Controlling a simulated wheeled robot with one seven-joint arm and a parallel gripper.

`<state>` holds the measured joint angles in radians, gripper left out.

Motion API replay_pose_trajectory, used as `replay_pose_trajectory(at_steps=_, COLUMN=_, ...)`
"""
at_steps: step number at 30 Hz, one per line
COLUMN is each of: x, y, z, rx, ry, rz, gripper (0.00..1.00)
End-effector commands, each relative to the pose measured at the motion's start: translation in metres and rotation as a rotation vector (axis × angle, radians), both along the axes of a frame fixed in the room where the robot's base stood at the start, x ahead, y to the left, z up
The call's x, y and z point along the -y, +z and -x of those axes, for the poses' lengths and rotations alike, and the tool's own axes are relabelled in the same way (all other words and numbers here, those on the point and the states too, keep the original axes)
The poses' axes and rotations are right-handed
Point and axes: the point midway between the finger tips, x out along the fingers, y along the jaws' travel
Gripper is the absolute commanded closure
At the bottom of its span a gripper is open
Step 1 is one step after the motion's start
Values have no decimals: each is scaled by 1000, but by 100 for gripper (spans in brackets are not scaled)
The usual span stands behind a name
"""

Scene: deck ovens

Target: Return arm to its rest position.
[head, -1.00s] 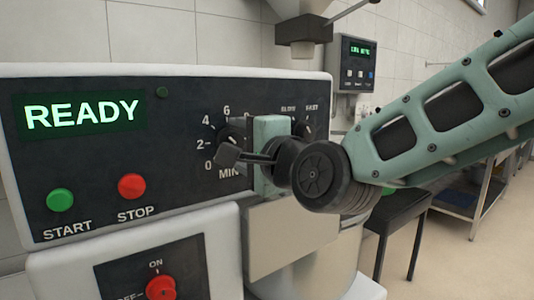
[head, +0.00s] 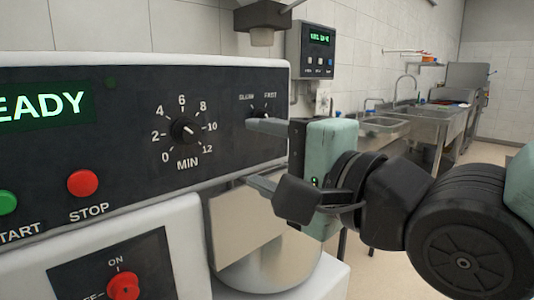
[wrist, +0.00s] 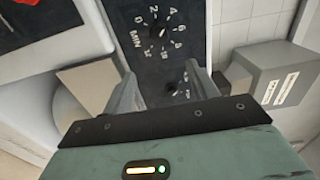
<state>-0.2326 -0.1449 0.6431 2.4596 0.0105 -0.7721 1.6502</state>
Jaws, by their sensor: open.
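My gripper (head: 262,155) is in front of the right part of the machine's control panel (head: 130,140) in the head view. Its two fingers are spread apart, with nothing between them. In the wrist view my gripper (wrist: 165,90) shows both fingers apart, with the panel beyond them. The minute dial (head: 186,130) is fully visible left of the fingers. The slow/fast knob (head: 262,112) sits just beyond the upper finger; whether they touch cannot be told. My arm reaches in from the right edge.
The panel has a red stop button (head: 83,183), a green start button (head: 6,202) and a red on/off knob (head: 123,287) below. A wall control box (head: 312,52) hangs behind. A steel sink (head: 435,115) stands far right. Open floor lies at right.

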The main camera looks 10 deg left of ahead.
Motion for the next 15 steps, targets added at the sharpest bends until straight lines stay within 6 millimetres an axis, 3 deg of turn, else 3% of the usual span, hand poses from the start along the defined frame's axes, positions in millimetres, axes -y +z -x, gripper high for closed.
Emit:
replay_pose_trajectory(at_steps=11, x=2, y=-1, z=1, rx=0, ry=-1, rz=5, gripper=41)
replay_pose_trajectory(at_steps=15, x=8, y=-24, z=-2, rx=7, ry=-15, rz=146, gripper=41)
